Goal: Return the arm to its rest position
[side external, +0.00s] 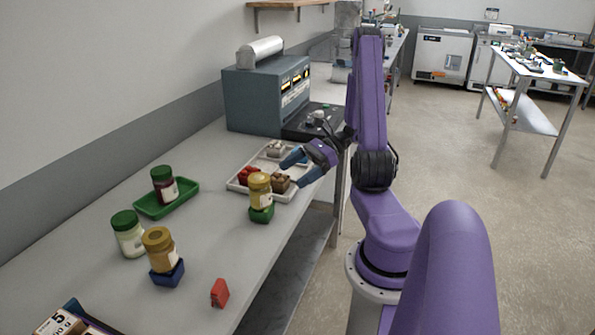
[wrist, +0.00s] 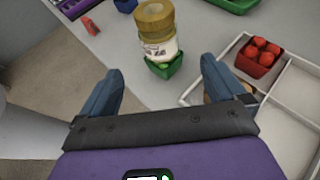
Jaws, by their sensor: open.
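My arm is purple and stands at the right of the bench in the side external view. My gripper (side external: 293,171) is open and above the front edge of the white tray. In the wrist view my gripper (wrist: 165,88) shows two blue fingers spread apart with nothing between them. A jar with a yellow lid (side external: 260,188) stands in a small green holder (side external: 262,214) beside the tray. The same jar (wrist: 158,38) shows ahead of the fingers in the wrist view, apart from them.
The white divided tray (side external: 235,184) holds red items (side external: 249,175) and brown items (side external: 279,183). More jars stand left: one in a green tray (side external: 182,206), a green-lidded jar (side external: 128,236), one in a blue holder (side external: 167,273). A red object (side external: 219,293) lies in front. A grey machine (side external: 266,95) stands behind.

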